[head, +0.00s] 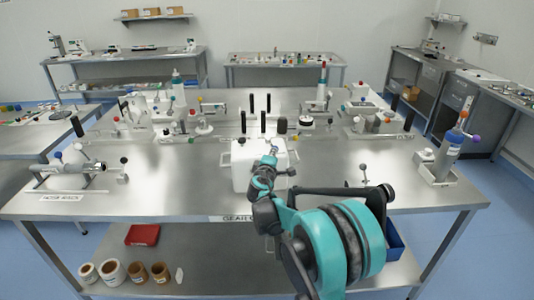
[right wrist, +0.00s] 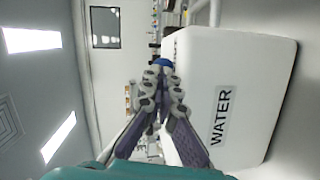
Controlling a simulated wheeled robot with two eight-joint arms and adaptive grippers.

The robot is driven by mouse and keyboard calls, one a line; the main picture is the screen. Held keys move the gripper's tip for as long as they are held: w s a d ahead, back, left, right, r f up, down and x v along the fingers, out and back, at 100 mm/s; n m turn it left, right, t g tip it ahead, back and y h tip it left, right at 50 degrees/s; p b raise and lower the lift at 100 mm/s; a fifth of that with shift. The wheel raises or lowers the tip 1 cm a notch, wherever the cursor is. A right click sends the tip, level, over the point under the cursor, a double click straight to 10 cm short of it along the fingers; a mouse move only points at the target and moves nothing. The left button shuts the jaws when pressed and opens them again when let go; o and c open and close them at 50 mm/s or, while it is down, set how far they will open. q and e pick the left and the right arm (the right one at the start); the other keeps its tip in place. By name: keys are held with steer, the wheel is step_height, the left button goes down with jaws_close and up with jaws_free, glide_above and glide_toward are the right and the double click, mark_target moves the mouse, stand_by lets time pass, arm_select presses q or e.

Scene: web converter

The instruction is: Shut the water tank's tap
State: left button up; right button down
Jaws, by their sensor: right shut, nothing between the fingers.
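The water tank (head: 241,172) is a white box near the front middle of the steel table in the head view. In the right wrist view the tank (right wrist: 255,75) fills the right side, turned sideways, with a WATER label (right wrist: 221,116). My right gripper (head: 271,152) is in front of the tank in the head view and hides part of it. In the right wrist view the gripper (right wrist: 162,82) is shut and empty, beside the tank's face. A small blue piece (right wrist: 162,62) shows just past the fingertips; it may be the tap. I cannot tell whether they touch. My left gripper is out of view.
Black upright handles (head: 268,103) and small devices stand behind the tank. The table front on both sides of the tank is mostly clear.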

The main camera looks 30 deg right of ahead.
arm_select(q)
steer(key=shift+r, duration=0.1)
arm_select(e)
steer(key=shift+s+d, duration=0.15)
steer(key=shift+d, duration=0.8)
